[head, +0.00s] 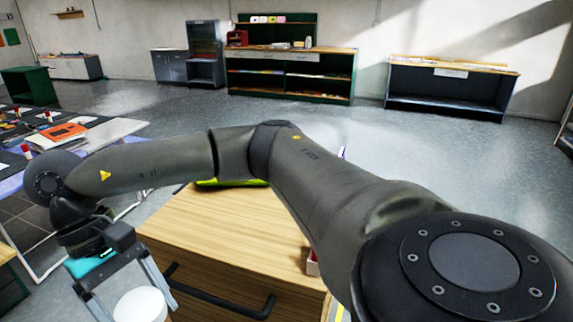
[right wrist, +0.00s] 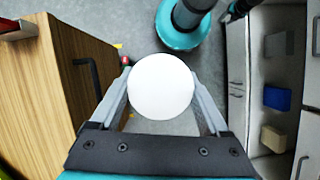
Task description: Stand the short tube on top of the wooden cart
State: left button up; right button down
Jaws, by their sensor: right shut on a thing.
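My right arm crosses the head view from the lower right, and its gripper (head: 138,292) is at the lower left, pointing down. It is shut on the short tube (head: 140,306), a white round piece seen mostly from its end. The tube also shows between the fingers in the right wrist view (right wrist: 161,87). The wooden cart (head: 225,222) has a light wood top and a dark bar handle. The gripper and tube are beside the cart, off its handle side, not over its top. My left gripper is out of view.
A yellow-green item (head: 232,183) lies at the cart's back edge, and a small red and white item (head: 312,263) at its right, partly hidden by my arm. A cluttered table (head: 115,130) stands left. In the right wrist view, an open drawer (right wrist: 275,75) is at right.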

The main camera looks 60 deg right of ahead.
aim_at(221, 234)
jog(key=z, duration=1.25)
